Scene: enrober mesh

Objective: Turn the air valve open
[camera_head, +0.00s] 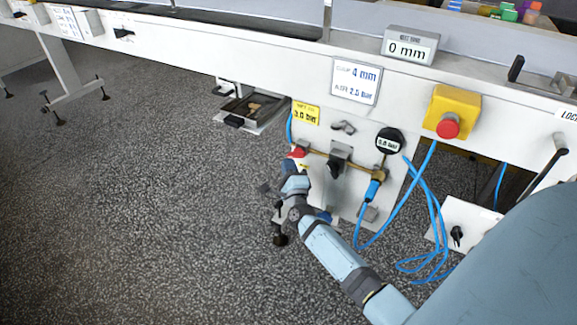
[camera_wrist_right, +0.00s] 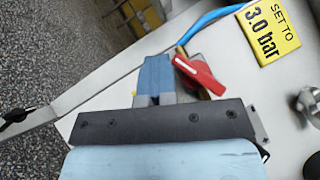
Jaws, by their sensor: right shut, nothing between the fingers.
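The air valve's red handle (camera_head: 298,152) sits on the left part of the white panel, where a blue hose comes in. The handle also shows in the right wrist view (camera_wrist_right: 203,75), slanting beside the fingertips. My right gripper (camera_head: 300,167) is at the valve; in the right wrist view its fingers (camera_wrist_right: 160,75) are shut, with nothing between them. The handle is close to the fingers; I cannot tell whether they touch. The fingers hide part of the valve. My left gripper is not in view.
A yellow sign (camera_head: 306,114) reads 3.0 bar. A black regulator knob (camera_head: 337,163) and a round gauge (camera_head: 389,142) reading 0.0 bar are right of the valve. A red stop button (camera_head: 448,126) is on a yellow box. Blue hoses (camera_head: 424,185) hang at right.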

